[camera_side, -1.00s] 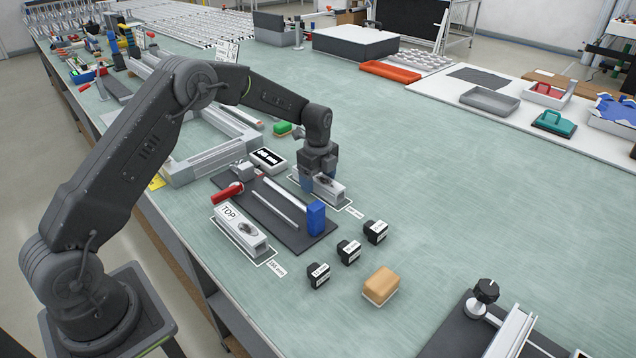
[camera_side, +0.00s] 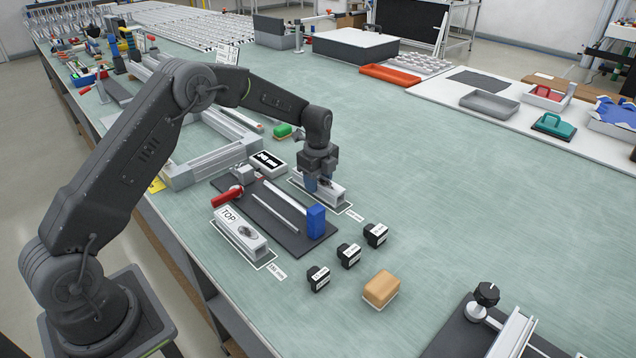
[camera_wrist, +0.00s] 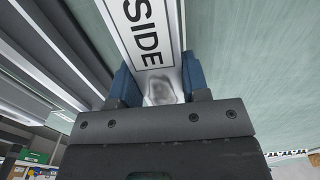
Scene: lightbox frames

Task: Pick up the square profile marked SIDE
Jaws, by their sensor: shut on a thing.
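In the wrist view my gripper's (camera_wrist: 158,88) blue fingers are shut on both sides of the profile. The label faces the wrist camera; in the side view the jaws hide part of the bar.
A dark fixture plate (camera_side: 272,212) with a blue block (camera_side: 316,221) and a red-handled clamp (camera_side: 226,197) is just left. A profile marked TOP (camera_side: 240,234) lies in front. Black blocks (camera_side: 349,254) and a tan block (camera_side: 381,288) stand nearer.

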